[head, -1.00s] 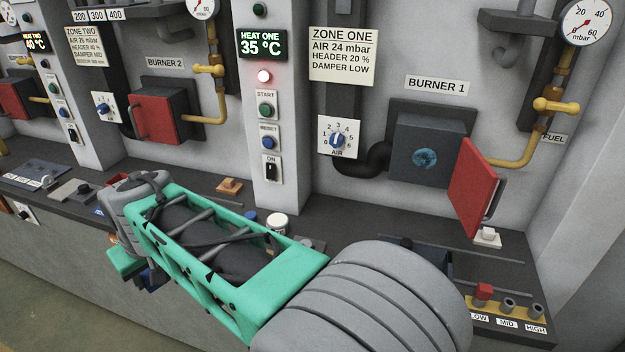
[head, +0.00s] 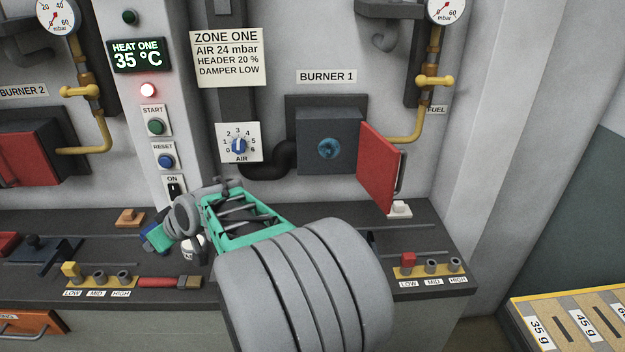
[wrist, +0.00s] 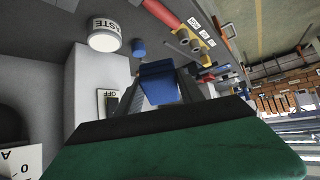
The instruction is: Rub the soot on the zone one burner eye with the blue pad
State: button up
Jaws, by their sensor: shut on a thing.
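The zone one burner eye (head: 329,148) is a round bluish glass on the front of the dark burner 1 box (head: 310,127). It has a dark smudge in its middle. Its red door (head: 378,168) hangs open to the right. My gripper (head: 151,228) is left of and below the eye, over the counter and well apart from it. In the wrist view my gripper (wrist: 158,85) is shut on the blue pad (wrist: 160,84). In the head view the gripper is small, seen from behind and partly hidden by my wrist.
A white paste jar (wrist: 104,35) and a small blue cylinder (wrist: 139,48) stand near the pad in the wrist view. The air dial (head: 239,143) and black bent pipe (head: 285,158) lie left of the burner. A low-mid-high rack (head: 430,268) sits on the counter (head: 420,235) at right.

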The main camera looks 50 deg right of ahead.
jog(key=d+r+m+t+h, duration=0.1)
jog(key=d+t, duration=0.3)
jog(key=d, duration=0.5)
jog(key=m+t+h+b, duration=0.1)
jog(key=m+h+b, duration=0.2)
jog(key=m+h, duration=1.05)
send_near(316, 148)
jog(key=a+n+h, duration=0.2)
jog(key=n+h, duration=0.1)
jog(key=h, duration=0.1)
jog(key=shift+w+d+p, duration=1.9)
jog(key=shift+d+p, duration=0.15)
jog(key=shift+d, duration=0.1)
jog(key=shift+w+d+r+p, duration=0.1)
jog(key=shift+w+d+p, duration=0.5)
jog(key=shift+d, duration=0.1)
